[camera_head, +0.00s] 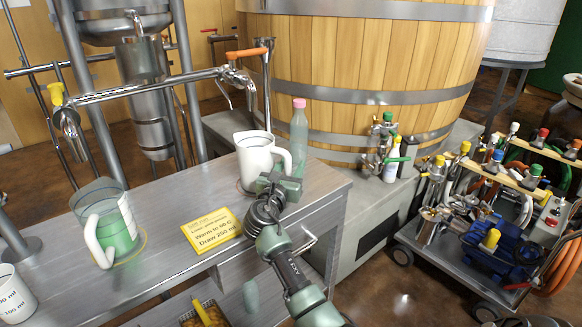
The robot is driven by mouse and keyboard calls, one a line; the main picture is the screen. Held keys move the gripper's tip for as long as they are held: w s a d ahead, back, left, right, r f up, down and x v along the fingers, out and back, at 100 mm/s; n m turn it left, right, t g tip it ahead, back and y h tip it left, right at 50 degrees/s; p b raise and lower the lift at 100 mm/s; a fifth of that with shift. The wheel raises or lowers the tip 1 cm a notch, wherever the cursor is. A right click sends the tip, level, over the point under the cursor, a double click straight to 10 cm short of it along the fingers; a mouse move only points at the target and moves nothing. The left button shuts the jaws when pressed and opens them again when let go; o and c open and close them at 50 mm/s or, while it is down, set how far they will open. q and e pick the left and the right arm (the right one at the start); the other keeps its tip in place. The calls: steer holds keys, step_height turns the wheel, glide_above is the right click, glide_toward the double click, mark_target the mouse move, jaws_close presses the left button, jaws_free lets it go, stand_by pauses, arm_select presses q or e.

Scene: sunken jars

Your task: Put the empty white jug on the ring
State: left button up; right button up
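The white jug (254,158) stands upright at the right end of the grey bench, its handle to the right. A dark ring mark (241,187) shows partly at its base; the jug and my arm hide the rest. My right gripper (280,183) is at the lower handle side of the jug. Its fingers overlap the handle in the picture, and I cannot tell whether they are closed on it. My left gripper is not in view.
A yellow sign (211,230) lies between the jugs. A pink-capped bottle (299,132) stands behind the white jug. A metal tap pipe (150,88) crosses above the bench. A white measuring cup (14,296) is at the lower left. A loaded cart (463,262) stands right.

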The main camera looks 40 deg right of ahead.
steer(key=shift+r, duration=0.15)
